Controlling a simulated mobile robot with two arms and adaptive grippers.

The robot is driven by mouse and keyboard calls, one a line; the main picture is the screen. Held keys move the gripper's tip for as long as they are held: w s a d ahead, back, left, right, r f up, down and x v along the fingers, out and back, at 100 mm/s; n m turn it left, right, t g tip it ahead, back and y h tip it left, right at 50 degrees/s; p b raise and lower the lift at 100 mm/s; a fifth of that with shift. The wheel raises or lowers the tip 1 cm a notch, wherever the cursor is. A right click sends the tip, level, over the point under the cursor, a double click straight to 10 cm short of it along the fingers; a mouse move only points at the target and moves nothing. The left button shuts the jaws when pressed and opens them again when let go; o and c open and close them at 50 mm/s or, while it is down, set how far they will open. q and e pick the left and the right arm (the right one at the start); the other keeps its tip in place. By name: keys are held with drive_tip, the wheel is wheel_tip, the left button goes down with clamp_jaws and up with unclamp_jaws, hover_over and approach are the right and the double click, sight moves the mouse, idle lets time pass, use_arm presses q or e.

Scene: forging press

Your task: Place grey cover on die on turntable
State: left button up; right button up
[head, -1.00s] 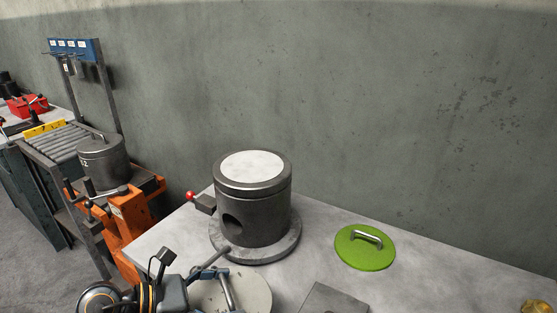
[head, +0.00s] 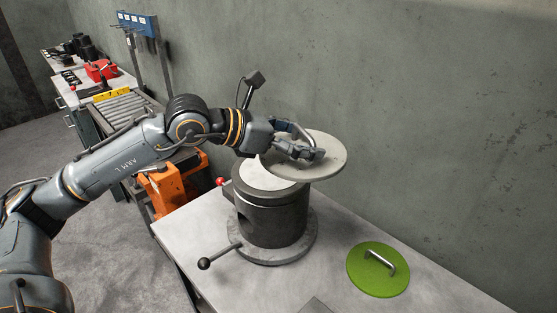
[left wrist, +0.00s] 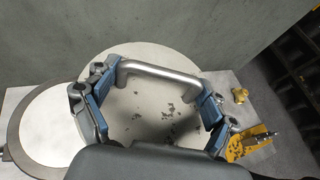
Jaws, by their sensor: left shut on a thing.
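The grey cover (head: 331,166), a round flat disc, is held in the air by my left gripper (head: 306,151). In the left wrist view my left gripper (left wrist: 160,82) is shut on the silver handle (left wrist: 160,72) of the cover (left wrist: 150,118). The die (head: 270,217), a dark metal cylinder with a pale top, stands upright on the round turntable (head: 305,246). The cover is above the die's level and offset to the right, overlapping part of its top in the head view. The die's pale top (left wrist: 48,118) shows left of the cover in the left wrist view. My right gripper is not in view.
A green cover (head: 375,278) with a silver handle lies on the table right of the turntable. A lever with a black knob (head: 204,264) sticks out at left. An orange stand (head: 172,188) is behind. A brass fitting (left wrist: 240,95) and yellow object (left wrist: 250,143) lie at right.

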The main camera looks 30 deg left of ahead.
sight(280, 134)
use_arm(q)
drive_tip(key=w+a+f+p, duration=0.1)
drive_tip(key=a, duration=0.1)
drive_tip(key=w+a+f+p, duration=0.1)
drive_tip(key=w+a, duration=0.1)
drive_tip(key=w+a+f+p, duration=0.1)
drive_tip(key=a, duration=0.2)
drive_tip(key=shift+w, duration=0.15)
drive_tip(key=w+a+f, duration=0.1)
drive_tip(key=f, duration=0.1)
drive_tip(key=w+a+f+p, duration=0.1)
drive_tip(key=f, duration=0.1)
drive_tip(key=w+a+f, duration=0.1)
drive_tip(key=a+f, duration=0.1)
drive_tip(key=shift+w, duration=0.1)
drive_tip(key=shift+a+f+p, duration=0.1)
drive_tip(key=shift+f+p, duration=0.3)
drive_tip(key=shift+p, duration=0.15)
wheel_tip(280, 134, down, 2)
drive_tip(key=shift+f+p, duration=0.1)
drive_tip(key=shift+p, duration=0.6)
drive_tip(key=shift+f, duration=0.2)
